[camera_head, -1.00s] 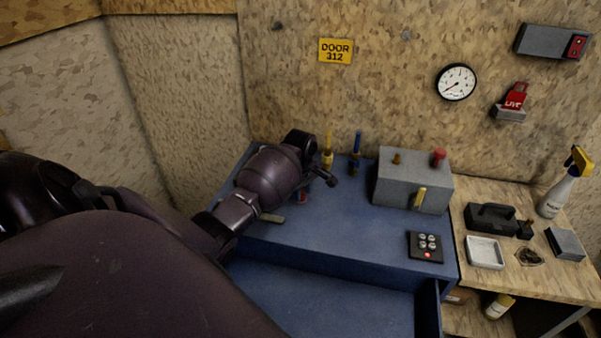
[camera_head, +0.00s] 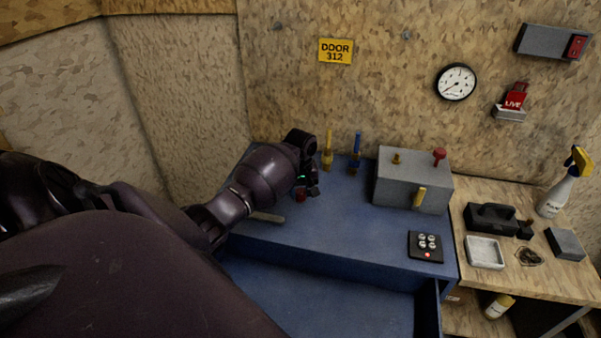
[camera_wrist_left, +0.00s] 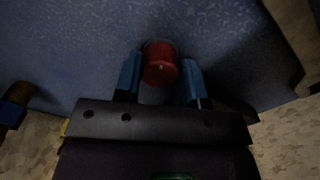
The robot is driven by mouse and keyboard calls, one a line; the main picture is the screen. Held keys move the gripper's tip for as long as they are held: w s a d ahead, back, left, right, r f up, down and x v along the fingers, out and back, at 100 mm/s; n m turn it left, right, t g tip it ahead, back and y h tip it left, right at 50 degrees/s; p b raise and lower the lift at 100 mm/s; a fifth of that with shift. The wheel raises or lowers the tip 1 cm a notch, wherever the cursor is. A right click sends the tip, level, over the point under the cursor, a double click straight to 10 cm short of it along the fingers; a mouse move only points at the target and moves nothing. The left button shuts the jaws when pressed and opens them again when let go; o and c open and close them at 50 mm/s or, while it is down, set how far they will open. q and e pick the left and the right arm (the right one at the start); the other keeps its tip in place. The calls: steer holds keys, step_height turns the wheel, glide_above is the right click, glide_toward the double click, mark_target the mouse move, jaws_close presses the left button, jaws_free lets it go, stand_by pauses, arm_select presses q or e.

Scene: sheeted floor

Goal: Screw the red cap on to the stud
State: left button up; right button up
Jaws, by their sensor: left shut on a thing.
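The red cap (camera_wrist_left: 160,65) sits between the two blue fingers of my left gripper (camera_wrist_left: 163,73), which is shut on it. No stud is clearly visible at the cap; my gripper and the cap hide what lies there, so I cannot tell whether the cap is on a thread. My right gripper is not in view.
A yellow-handled tool (camera_head: 328,150) and a blue-handled one (camera_head: 355,152) stand close behind my left gripper. A grey box (camera_head: 405,192) with a red knob (camera_head: 439,156) is to the right. A flat bar (camera_head: 267,217) lies in front. The middle of the blue bench (camera_head: 345,225) is clear.

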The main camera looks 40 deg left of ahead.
mark_target(301, 191)
arm_select(q)
steer(key=m, duration=0.4)
steer(key=shift+m, duration=0.3)
steer(key=o, duration=1.1)
step_height(301, 191, up, 9)
steer(key=shift+r, duration=0.9)
